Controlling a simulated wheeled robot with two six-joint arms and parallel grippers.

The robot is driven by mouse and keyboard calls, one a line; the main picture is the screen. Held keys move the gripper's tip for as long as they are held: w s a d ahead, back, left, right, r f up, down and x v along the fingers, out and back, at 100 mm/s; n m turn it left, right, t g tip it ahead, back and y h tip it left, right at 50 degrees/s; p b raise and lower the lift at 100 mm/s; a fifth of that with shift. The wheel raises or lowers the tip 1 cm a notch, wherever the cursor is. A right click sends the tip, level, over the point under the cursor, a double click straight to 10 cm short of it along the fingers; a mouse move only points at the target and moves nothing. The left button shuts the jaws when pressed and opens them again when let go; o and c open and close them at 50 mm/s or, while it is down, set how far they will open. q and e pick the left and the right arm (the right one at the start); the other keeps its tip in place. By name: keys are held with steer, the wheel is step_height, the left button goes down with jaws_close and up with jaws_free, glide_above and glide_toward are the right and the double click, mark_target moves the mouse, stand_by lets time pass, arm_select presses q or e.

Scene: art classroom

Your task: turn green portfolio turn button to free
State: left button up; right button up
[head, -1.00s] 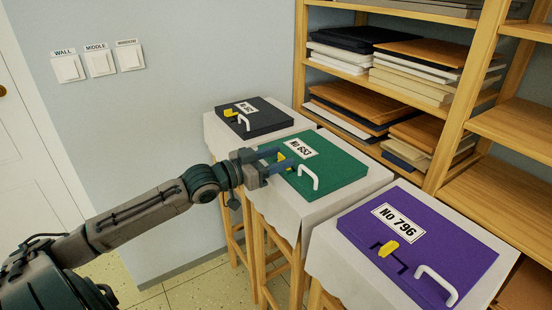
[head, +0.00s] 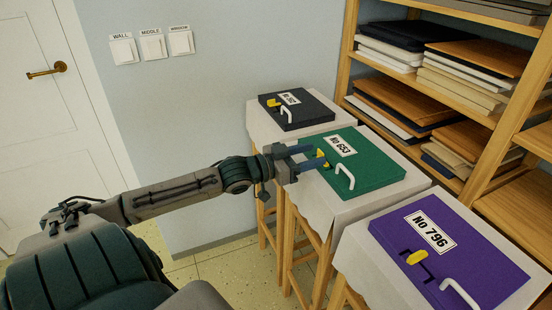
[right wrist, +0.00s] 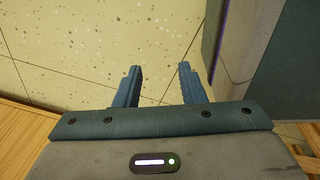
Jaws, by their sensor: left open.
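The green portfolio (head: 375,170), labelled No 653, lies flat on a cloth-covered stand in the head view. Its yellow turn button (head: 321,158) sits near its left edge, beside the white handle (head: 345,177). My left gripper (head: 316,158) is open at that edge, with its blue fingers reaching to either side of the button. I cannot tell whether they touch it, and the fingers partly hide the button's surroundings. My right gripper (right wrist: 156,88) shows in the right wrist view, open and empty above the floor.
A black portfolio (head: 310,112) lies behind the green one, and a purple portfolio (head: 480,270), No 796, lies in front at right. Both have yellow buttons and white handles. Wooden shelves (head: 350,50) stand behind. Speckled floor (head: 215,256) is clear at left.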

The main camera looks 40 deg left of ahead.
arm_select(q)
steer(key=shift+s+a+r+p, duration=0.15)
steer(key=shift+s+p, duration=0.35)
steer(key=shift+p, duration=0.35)
arm_select(e)
steer(key=s, duration=0.5)
arm_select(q)
steer(key=p+v, duration=0.8)
steer(key=p, duration=0.4)
arm_select(e)
step_height(320, 180, up, 11)
steer(key=shift+s, duration=0.4)
steer(key=shift+d+r, duration=0.1)
